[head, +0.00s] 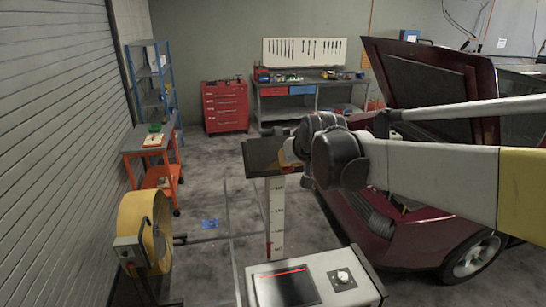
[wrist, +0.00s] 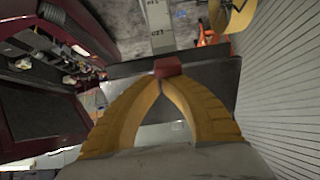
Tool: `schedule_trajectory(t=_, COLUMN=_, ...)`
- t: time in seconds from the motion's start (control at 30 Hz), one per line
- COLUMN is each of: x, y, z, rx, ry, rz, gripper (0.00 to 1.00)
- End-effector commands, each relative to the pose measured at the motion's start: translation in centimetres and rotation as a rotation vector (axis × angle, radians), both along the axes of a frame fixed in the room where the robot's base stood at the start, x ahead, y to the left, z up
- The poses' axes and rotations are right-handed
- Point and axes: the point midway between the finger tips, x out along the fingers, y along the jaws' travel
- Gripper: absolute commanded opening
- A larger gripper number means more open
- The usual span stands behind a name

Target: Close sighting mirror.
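A dark, flat panel (head: 262,152) at the top of a pale post with a number scale (head: 277,218) appears to be the sighting mirror. In the wrist view the dark panel (wrist: 205,88) lies across the middle, with a small red block (wrist: 167,67) at its edge. My gripper (wrist: 161,84) has yellow fingers whose tips meet just beside the red block. I cannot tell whether they touch it. In the head view my gripper (head: 287,166) is at the panel's right side, mostly hidden by my arm.
A dark red car (head: 395,235) with its hood raised stands on the right, close to my arm. A console (head: 342,282) is in the foreground. A yellow drum-shaped fan (head: 143,230) and an orange cart (head: 150,165) stand at left. Open floor (head: 205,185) lies left of the post.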

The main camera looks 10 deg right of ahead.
Motion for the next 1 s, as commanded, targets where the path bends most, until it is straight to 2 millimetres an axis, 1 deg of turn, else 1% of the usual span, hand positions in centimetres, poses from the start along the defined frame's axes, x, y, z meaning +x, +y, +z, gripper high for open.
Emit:
schedule_trajectory(t=0.03, x=0.0, y=0.0, z=-0.6, rx=0.000, ry=-0.014, rz=0.000, gripper=0.00)
schedule_trajectory(t=0.27, x=0.5, y=0.0, z=-2.9, rx=-0.001, ry=-0.145, rz=0.000, gripper=0.00)
schedule_trajectory(t=0.4, x=1.2, y=0.0, z=-4.7, rx=0.000, ry=-0.269, rz=0.000, gripper=0.00)
schedule_trajectory(t=0.63, x=2.7, y=0.0, z=-6.6, rx=-0.001, ry=-0.464, rz=-0.001, gripper=0.00)
schedule_trajectory(t=1.0, x=4.8, y=0.0, z=-7.9, rx=-0.001, ry=-0.467, rz=0.000, gripper=0.00)
